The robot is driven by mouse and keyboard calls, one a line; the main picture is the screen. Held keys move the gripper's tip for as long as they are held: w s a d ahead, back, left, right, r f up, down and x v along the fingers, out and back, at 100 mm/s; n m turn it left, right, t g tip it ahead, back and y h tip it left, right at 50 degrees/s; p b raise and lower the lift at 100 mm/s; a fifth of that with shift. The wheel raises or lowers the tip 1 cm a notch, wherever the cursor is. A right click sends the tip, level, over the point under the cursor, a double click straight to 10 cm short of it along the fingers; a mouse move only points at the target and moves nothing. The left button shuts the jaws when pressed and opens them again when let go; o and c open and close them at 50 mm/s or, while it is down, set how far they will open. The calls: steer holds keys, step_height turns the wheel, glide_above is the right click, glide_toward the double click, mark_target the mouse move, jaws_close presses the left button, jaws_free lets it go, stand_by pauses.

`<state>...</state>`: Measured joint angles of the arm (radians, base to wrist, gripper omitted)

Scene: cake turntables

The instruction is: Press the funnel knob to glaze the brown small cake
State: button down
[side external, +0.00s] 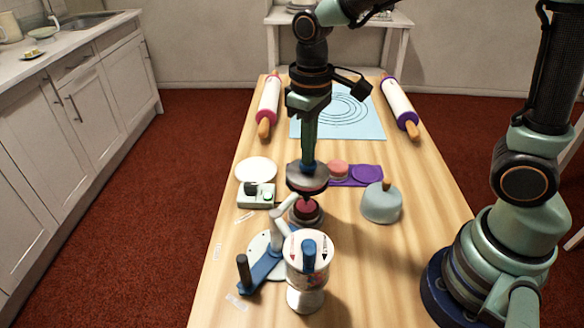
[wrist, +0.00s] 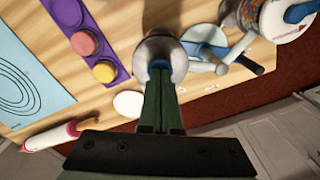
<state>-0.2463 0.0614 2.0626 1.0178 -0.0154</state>
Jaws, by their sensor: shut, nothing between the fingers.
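My gripper (side external: 308,162) is shut with nothing between its fingers and points straight down. Its tips meet the small blue knob (wrist: 158,65) on top of the metal funnel (side external: 307,179); I cannot tell whether the knob is pressed down. In the wrist view, the closed fingers (wrist: 160,78) hide part of the knob and the funnel (wrist: 178,55). Under the funnel, a small dark cake (side external: 306,209) with a reddish top sits on a dark round stand. The funnel hides part of its top. It is hidden in the wrist view.
A purple tray (side external: 367,173) holds a pink cake (side external: 338,169) and a yellow cake (wrist: 104,71). A grey dome (side external: 381,204) stands right. A canister (side external: 308,270) and blue-handled turntable (side external: 262,268) stand in front. A white plate (side external: 256,170) and small device (side external: 257,194) lie left.

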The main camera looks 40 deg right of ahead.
stand_by(0.4)
steer(key=shift+r, duration=3.5)
steer(key=s+d+r+m+t, duration=0.1)
steer(key=s+d+m+t, duration=0.2)
steer(key=s+d+t, duration=0.2)
steer(key=shift+s+d+t, duration=0.2)
steer(key=shift+d+t, duration=0.1)
steer(key=shift+d, duration=1.45)
